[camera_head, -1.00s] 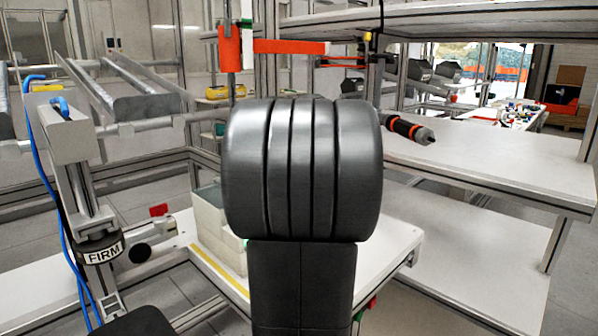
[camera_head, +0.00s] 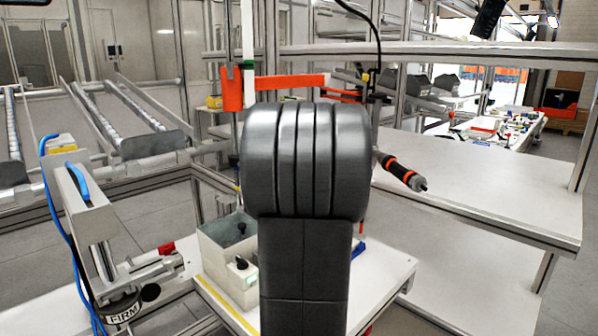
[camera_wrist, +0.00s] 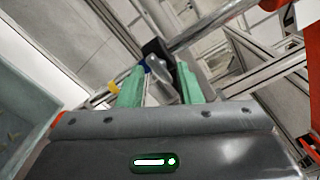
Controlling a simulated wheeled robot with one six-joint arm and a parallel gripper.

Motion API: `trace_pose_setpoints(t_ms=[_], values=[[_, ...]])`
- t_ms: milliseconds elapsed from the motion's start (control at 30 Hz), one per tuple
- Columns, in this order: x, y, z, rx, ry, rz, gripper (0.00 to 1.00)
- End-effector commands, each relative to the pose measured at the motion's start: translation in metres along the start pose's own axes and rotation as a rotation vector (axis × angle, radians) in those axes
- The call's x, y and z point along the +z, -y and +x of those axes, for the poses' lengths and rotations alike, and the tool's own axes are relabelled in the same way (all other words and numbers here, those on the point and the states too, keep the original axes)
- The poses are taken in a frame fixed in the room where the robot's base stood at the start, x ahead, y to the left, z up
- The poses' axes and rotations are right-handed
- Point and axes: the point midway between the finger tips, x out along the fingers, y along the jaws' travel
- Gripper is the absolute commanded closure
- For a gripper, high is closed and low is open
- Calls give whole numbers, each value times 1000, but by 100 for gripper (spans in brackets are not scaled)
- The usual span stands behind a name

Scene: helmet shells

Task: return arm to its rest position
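My gripper (camera_wrist: 160,88) shows in the wrist view with two green fingers spread apart. A grey metal piece and a black block show in the gap, seemingly in the background; I see nothing clamped. My dark grey arm stands upright in the middle of the head view and hides what is behind it. My gripper does not show in the head view.
A white worktable (camera_head: 385,285) with a grey box (camera_head: 228,250) is ahead. An empty white shelf (camera_head: 480,190) is at right. A press-like fixture (camera_head: 90,220) with a blue hose stands at left. An orange bar (camera_head: 285,88) is behind my arm.

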Motion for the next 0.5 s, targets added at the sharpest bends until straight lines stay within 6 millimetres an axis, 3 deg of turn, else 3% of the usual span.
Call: trace_pose_setpoints(t_ms=[200, 500], values=[[2, 4, 0, 2, -1, 119, 68], [-1, 0, -65, -2, -3, 108, 68]])
